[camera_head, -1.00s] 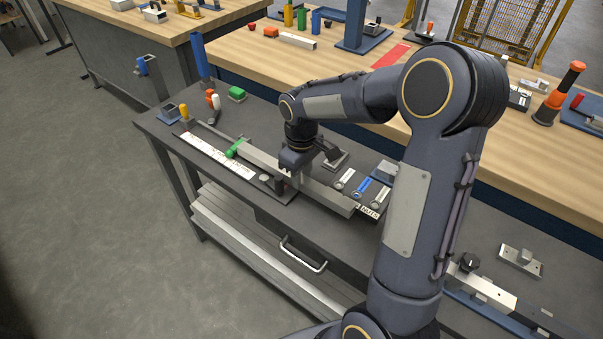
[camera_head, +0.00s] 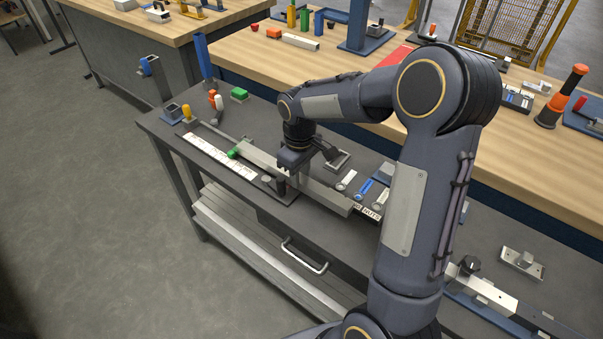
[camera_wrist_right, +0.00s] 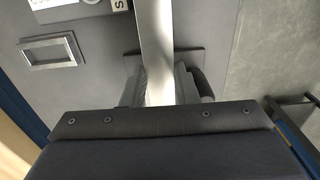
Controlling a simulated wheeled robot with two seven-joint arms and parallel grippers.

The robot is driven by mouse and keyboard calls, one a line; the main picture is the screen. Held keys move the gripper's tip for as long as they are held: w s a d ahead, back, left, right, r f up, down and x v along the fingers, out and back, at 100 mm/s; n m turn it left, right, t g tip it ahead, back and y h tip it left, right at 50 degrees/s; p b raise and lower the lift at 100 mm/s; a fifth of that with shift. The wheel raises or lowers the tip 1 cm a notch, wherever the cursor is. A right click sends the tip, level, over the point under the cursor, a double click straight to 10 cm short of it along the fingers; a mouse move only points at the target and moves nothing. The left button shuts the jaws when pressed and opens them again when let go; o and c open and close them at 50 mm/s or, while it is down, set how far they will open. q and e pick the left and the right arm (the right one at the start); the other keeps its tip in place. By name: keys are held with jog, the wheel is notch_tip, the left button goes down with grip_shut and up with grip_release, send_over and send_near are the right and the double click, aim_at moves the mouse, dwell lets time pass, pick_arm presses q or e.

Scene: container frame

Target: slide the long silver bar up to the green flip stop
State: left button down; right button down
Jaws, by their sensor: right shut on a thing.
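The long silver bar (camera_head: 325,194) lies along a dark fixture on the grey bench, running from the middle left towards the lower right. In the right wrist view the bar (camera_wrist_right: 154,40) runs between the fingers of my right gripper (camera_wrist_right: 158,88). My left gripper is not in view.
A white scale strip (camera_head: 220,157) runs along the fixture's front. A dark knob (camera_head: 267,181) stands close to my gripper. Labelled blue and white tags (camera_head: 362,188) and a metal frame (camera_head: 337,160) lie behind the bar. A green block (camera_head: 239,94) sits further back.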

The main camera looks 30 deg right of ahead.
jog(key=shift+w, duration=0.15)
jog(key=c, duration=0.5)
grip_release()
jog(key=shift+r, duration=0.1)
jog(key=shift+r+p, duration=2.9)
jog(key=shift+r, duration=0.55)
